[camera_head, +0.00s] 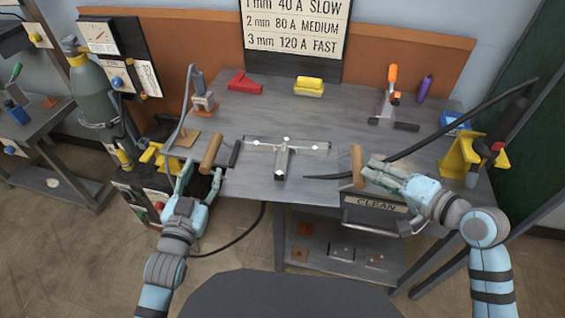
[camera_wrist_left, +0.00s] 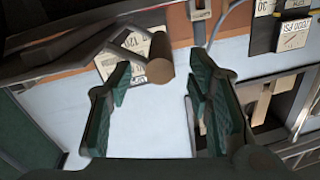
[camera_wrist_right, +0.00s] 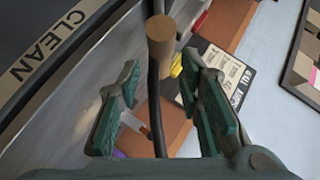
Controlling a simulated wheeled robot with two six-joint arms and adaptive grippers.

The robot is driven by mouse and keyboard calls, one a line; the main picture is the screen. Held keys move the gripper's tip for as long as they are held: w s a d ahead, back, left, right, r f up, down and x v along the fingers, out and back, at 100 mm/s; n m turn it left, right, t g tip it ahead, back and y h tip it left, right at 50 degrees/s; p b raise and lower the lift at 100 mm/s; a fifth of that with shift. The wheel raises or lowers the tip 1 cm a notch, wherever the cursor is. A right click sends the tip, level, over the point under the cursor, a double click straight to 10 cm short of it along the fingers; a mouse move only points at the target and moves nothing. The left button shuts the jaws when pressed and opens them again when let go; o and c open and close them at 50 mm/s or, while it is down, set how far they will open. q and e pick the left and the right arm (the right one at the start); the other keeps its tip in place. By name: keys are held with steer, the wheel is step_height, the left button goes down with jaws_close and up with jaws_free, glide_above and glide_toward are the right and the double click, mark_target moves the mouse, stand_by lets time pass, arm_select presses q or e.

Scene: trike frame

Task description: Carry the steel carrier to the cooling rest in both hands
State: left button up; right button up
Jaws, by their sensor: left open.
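The steel carrier (camera_head: 286,150) lies on the grey workbench, a pale T-shaped frame with bright spots. A wooden handle stands at its left (camera_head: 211,152) and right (camera_head: 357,165) sides. My left gripper (camera_head: 201,178) is open just below the left handle. In the left wrist view that handle (camera_wrist_left: 160,70) shows end-on beyond the open fingers. My right gripper (camera_head: 372,171) is open beside the right handle. In the right wrist view that handle (camera_wrist_right: 161,35) lies ahead, between the line of the fingers. Neither hand visibly grips. I cannot tell which thing is the cooling rest.
A yellow stand (camera_head: 462,155) is at the bench's right edge; another yellow piece (camera_head: 155,158) is at the left. A dark cable (camera_head: 425,140) crosses the right side. A red block (camera_head: 245,82), a yellow block (camera_head: 309,86) and a CLEAN box (camera_head: 375,210) are near.

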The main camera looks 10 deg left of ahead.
mark_target(211, 154)
arm_select(q)
steer(key=w, duration=0.7)
arm_select(e)
steer(key=x, duration=0.7)
steer(key=shift+a, duration=0.1)
arm_select(q)
steer(key=c, duration=0.6)
arm_select(e)
steer(key=c, duration=0.6)
arm_select(q)
steer(key=shift+s, duration=0.1)
jaws_close()
arm_select(e)
jaws_close()
